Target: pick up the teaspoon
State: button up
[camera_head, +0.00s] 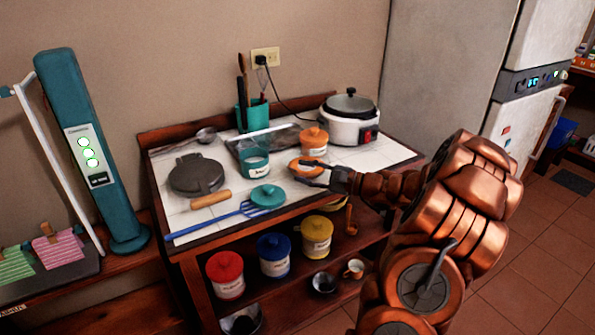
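I cannot make out a clear teaspoon. A silver spoon-like utensil with a round bowl (206,135) lies at the back left of the tiled worktop; its size makes it hard to tell whether it is a teaspoon or a ladle. My gripper (302,174) is over the right front part of the worktop, well to the right of that utensil. Its two dark fingers are apart, with no spoon visible between them. A small orange item (299,169) shows at the fingers, partly hidden by them; I cannot tell if they touch.
Lidded canisters stand on the shelf below.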

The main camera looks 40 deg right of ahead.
jog(key=x, duration=0.4)
jog(key=shift+a+r+p, duration=0.15)
jog(key=shift+a+p, duration=0.1)
jog(key=shift+p, duration=0.15)
grip_shut()
